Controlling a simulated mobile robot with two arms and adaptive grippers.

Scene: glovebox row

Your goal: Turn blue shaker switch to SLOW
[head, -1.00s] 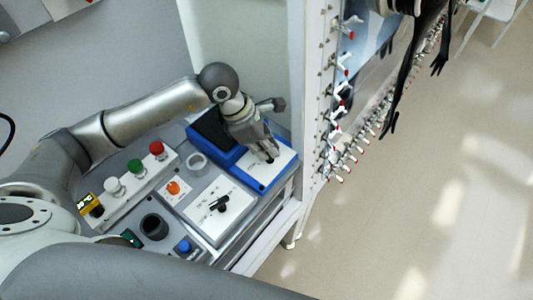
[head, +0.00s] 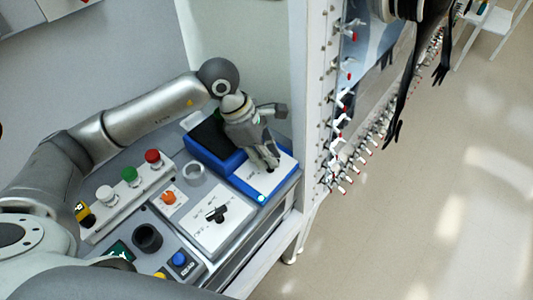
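The blue shaker (head: 205,152) stands at the back right of the bench, with a black top and a white front panel. My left gripper (head: 270,163) reaches down onto this panel. Its fingers are close together around the shaker's switch, which they mostly hide. I cannot read the switch's setting or the panel's lettering. A small lamp (head: 261,198) glows bluish white at the panel's near edge. My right gripper is out of view.
A white panel with a black switch (head: 216,214) lies just in front of the shaker. An orange knob (head: 168,197), a grey ring (head: 193,169) and a box with white, green and red buttons (head: 130,185) are to the left. A glovebox wall (head: 325,100) rises on the right.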

